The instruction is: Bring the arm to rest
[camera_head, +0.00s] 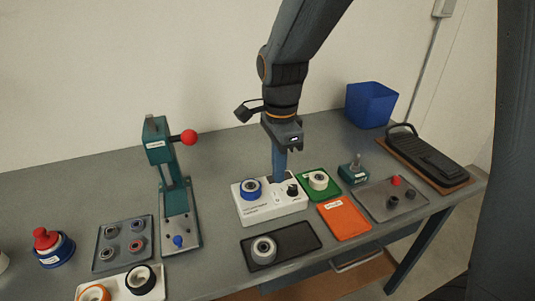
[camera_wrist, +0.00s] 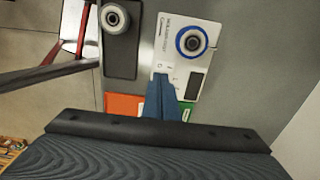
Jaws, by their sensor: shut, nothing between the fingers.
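My gripper (camera_head: 279,172) points straight down above the white measuring box (camera_head: 281,209) on the grey workbench. Its blue fingers are shut with nothing between them. In the wrist view the fingers (camera_wrist: 161,98) show together over the lower edge of the white box (camera_wrist: 178,37). The tips look close to the box; whether they touch it cannot be told.
A teal press (camera_head: 160,147) with a red ball stands left. A black tray (camera_head: 299,243) with a wheel lies in front. Green (camera_head: 330,193) and orange (camera_head: 344,218) trays lie right. A blue bin (camera_head: 371,105) stands behind, by the wall. Space above the bench's back left is clear.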

